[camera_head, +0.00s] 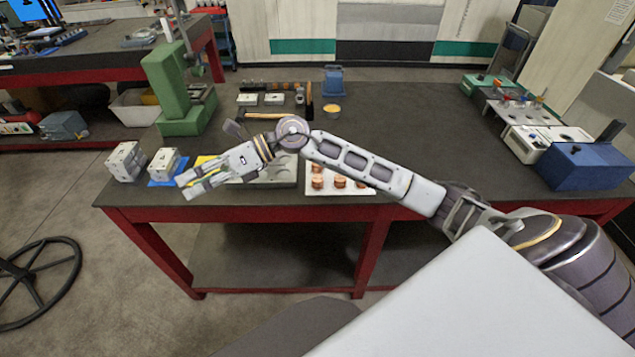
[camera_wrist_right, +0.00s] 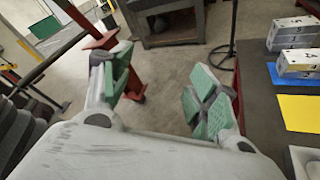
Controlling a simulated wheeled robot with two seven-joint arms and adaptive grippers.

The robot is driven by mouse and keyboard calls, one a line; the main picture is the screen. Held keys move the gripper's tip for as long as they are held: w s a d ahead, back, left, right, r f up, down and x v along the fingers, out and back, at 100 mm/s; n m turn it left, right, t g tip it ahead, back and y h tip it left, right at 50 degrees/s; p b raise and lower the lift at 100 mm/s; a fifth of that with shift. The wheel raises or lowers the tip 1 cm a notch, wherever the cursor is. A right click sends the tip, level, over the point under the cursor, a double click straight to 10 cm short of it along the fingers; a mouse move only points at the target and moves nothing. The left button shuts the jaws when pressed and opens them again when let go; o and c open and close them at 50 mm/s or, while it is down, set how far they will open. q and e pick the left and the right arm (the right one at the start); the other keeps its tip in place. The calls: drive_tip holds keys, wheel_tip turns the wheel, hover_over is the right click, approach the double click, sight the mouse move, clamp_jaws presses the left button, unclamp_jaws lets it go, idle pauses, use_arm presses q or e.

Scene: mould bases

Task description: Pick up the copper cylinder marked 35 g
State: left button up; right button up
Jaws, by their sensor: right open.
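Several copper cylinders (camera_head: 317,181) stand on a white tray (camera_head: 312,192) near the front edge of the dark table, partly hidden by my right forearm. Their markings are too small to read, so I cannot tell which is the 35 g one. My right gripper (camera_head: 184,187) is open and empty at the table's front left edge, well to the left of the cylinders. My left gripper is not in view.
Numbered metal blocks (camera_head: 126,161) stand at the table's left, one on a blue mat. A grey mould plate (camera_head: 283,174) lies beside the white tray. A green press (camera_head: 175,92) stands behind. A blue box (camera_head: 582,166) sits at the right. The table's centre right is clear.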

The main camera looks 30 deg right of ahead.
drive_tip(key=w+d+f+n+g+h, duration=0.1)
drive_tip(key=d+f+n+h, duration=0.1)
drive_tip(key=d+f+h, duration=0.4)
drive_tip(key=r+g+h, duration=0.1)
drive_tip(key=h, duration=0.8)
hover_over(318, 178)
drive_tip(key=shift+r, duration=0.1)
drive_tip(key=shift+f+p, duration=0.45)
drive_tip(key=shift+f, duration=3.9)
